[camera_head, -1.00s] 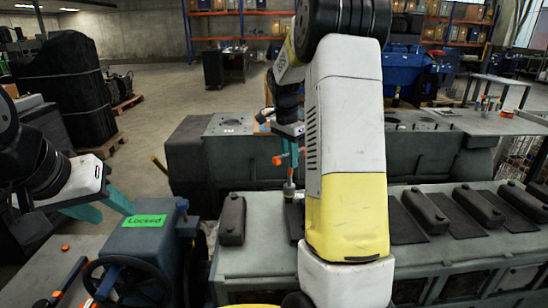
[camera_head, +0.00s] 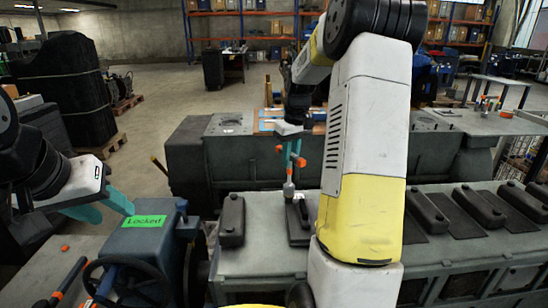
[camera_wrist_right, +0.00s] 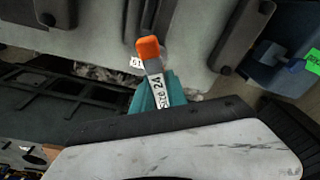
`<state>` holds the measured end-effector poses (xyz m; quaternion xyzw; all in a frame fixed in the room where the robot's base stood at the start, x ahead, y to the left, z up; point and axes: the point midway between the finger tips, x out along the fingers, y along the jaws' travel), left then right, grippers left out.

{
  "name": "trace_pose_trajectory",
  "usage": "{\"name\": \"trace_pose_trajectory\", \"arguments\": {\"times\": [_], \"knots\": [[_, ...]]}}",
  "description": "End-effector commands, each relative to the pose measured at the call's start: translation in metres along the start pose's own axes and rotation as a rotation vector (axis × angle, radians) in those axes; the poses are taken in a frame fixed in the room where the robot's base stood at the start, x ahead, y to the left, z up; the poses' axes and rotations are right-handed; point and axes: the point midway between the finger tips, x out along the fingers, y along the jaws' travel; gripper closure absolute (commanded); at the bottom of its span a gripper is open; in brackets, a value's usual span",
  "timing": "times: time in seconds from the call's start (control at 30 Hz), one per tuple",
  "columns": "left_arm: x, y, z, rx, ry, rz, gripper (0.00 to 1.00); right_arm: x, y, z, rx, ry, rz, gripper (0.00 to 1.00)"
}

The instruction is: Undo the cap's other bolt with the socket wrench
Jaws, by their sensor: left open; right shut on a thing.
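My right gripper (camera_head: 292,143) is shut on the socket wrench (camera_head: 289,172), which has orange ends and hangs upright with its socket down. The socket is over the dark cap (camera_head: 299,226) second from the left on the engine block; whether it is seated on a bolt is hard to tell. In the right wrist view the teal fingers (camera_wrist_right: 160,92) hold the wrench (camera_wrist_right: 153,66), marked "SIZE 24" with an orange tip. My left gripper (camera_head: 112,207) is open and empty beside the blue box with the green "Locked" sign.
The long grey engine block (camera_head: 262,258) carries several other dark caps (camera_head: 231,221). The blue box (camera_head: 146,240) with its handwheel (camera_head: 128,284) stands left of the block. My right arm hides part of the block's middle.

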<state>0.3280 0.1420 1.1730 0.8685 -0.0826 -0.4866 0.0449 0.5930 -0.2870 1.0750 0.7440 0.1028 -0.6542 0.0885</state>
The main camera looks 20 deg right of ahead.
Motion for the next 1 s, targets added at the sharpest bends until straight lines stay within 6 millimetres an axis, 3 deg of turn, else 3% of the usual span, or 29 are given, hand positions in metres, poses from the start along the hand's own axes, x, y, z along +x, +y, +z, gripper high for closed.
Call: {"name": "trace_pose_trajectory", "arguments": {"times": [0.13,0.3,0.57,0.87,1.0], "knots": [[0.0,0.0,0.0,0.0,0.0,0.0,0.56,0.0,0.001,0.0,-0.187,0.001,-0.025,1.0],[0.0,0.0,0.0,0.0,0.0,0.0,0.56,-0.001,0.0,0.0,-0.278,0.001,-0.037,1.0],[0.0,0.0,0.0,0.0,0.0,0.0,0.56,-0.002,0.0,0.0,-0.279,0.001,-0.036,1.0],[0.0,0.0,0.0,0.0,0.0,0.0,0.56,-0.016,0.0,-0.002,-0.274,0.0,-0.035,1.0],[0.0,0.0,0.0,0.0,0.0,0.0,0.56,-0.016,-0.001,-0.002,-0.199,0.0,-0.025,1.0]]}}
